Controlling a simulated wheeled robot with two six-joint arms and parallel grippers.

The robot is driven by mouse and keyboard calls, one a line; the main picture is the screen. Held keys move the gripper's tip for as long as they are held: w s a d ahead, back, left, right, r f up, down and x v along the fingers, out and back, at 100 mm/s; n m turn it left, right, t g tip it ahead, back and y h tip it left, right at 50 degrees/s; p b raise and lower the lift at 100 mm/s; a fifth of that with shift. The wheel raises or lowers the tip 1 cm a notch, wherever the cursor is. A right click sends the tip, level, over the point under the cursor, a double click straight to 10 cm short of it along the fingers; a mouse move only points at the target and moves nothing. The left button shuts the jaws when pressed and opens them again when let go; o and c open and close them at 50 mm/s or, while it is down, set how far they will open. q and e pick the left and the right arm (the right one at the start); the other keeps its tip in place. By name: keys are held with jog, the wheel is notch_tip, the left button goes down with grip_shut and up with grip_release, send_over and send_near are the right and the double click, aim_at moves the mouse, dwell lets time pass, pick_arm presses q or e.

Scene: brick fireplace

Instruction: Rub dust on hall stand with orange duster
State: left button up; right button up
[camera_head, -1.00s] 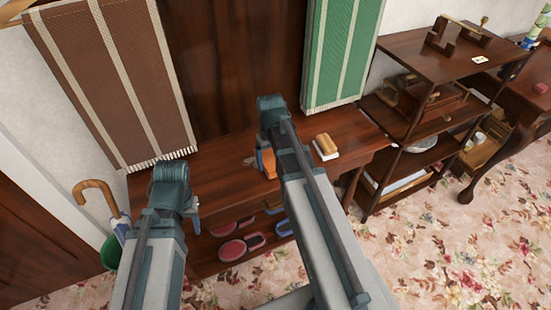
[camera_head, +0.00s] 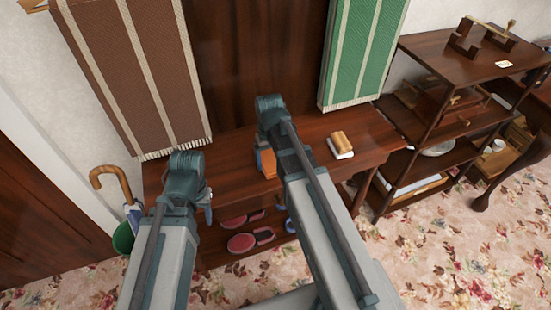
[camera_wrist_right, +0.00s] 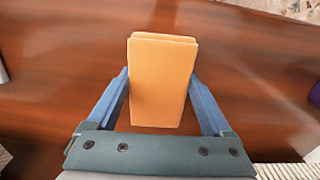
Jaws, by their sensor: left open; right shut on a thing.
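The hall stand (camera_head: 232,168) is a dark reddish-brown wooden piece with a flat top, a tall back panel and a lower shelf. My right gripper (camera_wrist_right: 160,80) is shut on the orange duster (camera_wrist_right: 163,95), a block held between its two fingers over the wooden top. The duster also shows in the head view (camera_head: 266,163), partly hidden by my right arm. I cannot tell whether it touches the surface. I make out no dust. My left gripper (camera_head: 207,204) is open and empty by the stand's front left, mostly hidden behind its own wrist.
A tan-and-white block (camera_head: 341,145) lies on the stand's right part. Brown (camera_head: 140,75) and green (camera_head: 362,50) striped cloths hang above. Red shoes (camera_head: 243,242) sit on the lower shelf. A cane-handled umbrella (camera_head: 112,180) stands left, a shelf unit (camera_head: 455,60) right.

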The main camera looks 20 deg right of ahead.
jog(key=shift+a+f, duration=0.1)
jog(key=shift+a, duration=0.15)
jog(key=shift+a, duration=1.8)
jog(key=shift+w, duration=0.9)
jog(key=shift+d, duration=0.15)
jog(key=shift+w+d, duration=0.2)
jog(key=shift+d, duration=1.55)
jog(key=shift+d, duration=0.15)
